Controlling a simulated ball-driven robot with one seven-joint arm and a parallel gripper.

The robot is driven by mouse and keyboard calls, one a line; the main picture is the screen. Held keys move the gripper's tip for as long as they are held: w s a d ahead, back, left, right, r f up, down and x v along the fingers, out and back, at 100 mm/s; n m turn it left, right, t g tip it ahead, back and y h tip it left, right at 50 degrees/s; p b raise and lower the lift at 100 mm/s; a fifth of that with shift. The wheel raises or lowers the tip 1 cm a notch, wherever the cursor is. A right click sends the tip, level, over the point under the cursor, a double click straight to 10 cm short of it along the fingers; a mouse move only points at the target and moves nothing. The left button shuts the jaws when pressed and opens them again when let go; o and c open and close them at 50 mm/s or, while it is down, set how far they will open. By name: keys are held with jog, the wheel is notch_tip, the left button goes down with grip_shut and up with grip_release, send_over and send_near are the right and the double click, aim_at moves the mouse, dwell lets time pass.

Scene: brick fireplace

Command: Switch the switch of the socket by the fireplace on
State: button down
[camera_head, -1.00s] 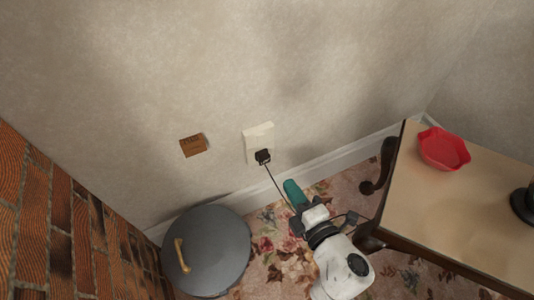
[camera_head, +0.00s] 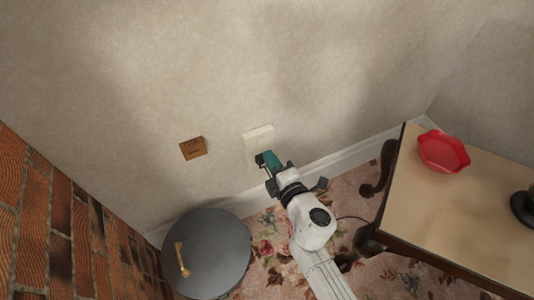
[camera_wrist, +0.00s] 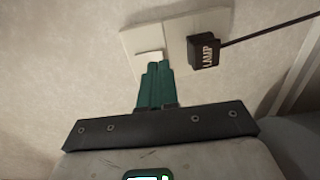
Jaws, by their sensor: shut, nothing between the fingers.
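The cream socket (camera_head: 259,134) is on the wall, partly hidden behind my gripper in the head view. In the wrist view its plate (camera_wrist: 136,38) shows a white switch (camera_wrist: 150,56) on the left. A black plug marked LAMP (camera_wrist: 204,52) sits in the right part, with a cord running right. My gripper (camera_head: 268,157) has teal fingers. They are shut and empty, with their tips (camera_wrist: 157,66) at the lower edge of the switch. I cannot tell whether they touch it or which position the switch is in.
A small wooden plaque (camera_head: 193,148) is on the wall left of the socket. A round grey lid with a brass handle (camera_head: 206,252) is on the floor below. A table (camera_head: 450,215) with a red bowl (camera_head: 443,151) stands at right. Brick (camera_head: 60,235) borders the left.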

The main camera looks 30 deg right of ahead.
jog(key=shift+w+f, duration=0.15)
jog(key=shift+w, duration=1.1)
jog(key=shift+w+f, duration=0.1)
jog(key=shift+w, duration=0.05)
jog(key=s+r, duration=0.1)
jog(key=s, duration=0.9)
jog(key=shift+s+r, duration=0.2)
jog(key=shift+s, duration=0.2)
